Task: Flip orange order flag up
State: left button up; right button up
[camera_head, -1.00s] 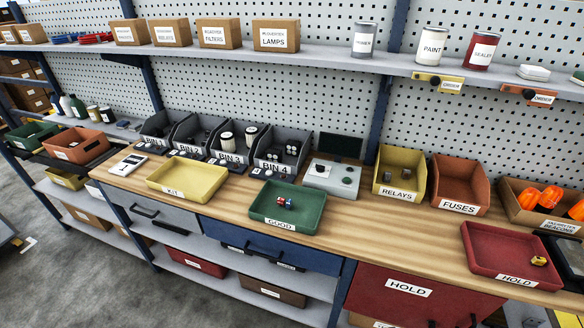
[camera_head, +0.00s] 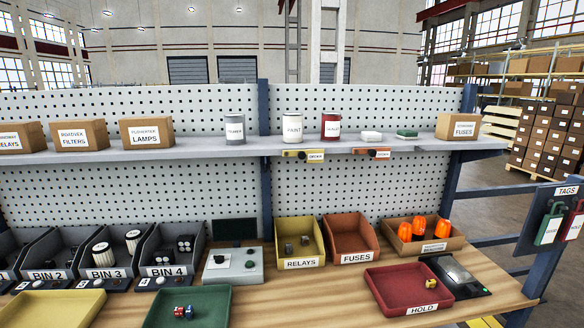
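The orange order flag (camera_head: 372,153) is on the front edge of the upper shelf, right of centre. It lies level, low against the shelf edge, with a dark round knob and a small white label. A similar yellow order flag (camera_head: 302,155) sits to its left on the same edge, also level. Neither of my grippers shows in the head view, so nothing of mine is near the flags.
The upper shelf (camera_head: 440,146) carries a paint can (camera_head: 293,128), a red can (camera_head: 331,126) and boxes. Below, the wooden bench (camera_head: 270,300) holds the relays bin (camera_head: 300,262), the fuses bin (camera_head: 356,257) and the red hold tray (camera_head: 375,300). Air before the flags is clear.

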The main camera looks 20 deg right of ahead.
aim_at(380, 153)
jog(key=z, duration=1.35)
jog(key=l+u, duration=0.2)
jog(key=i+j, duration=0.05)
jog(key=j, duration=0.05)
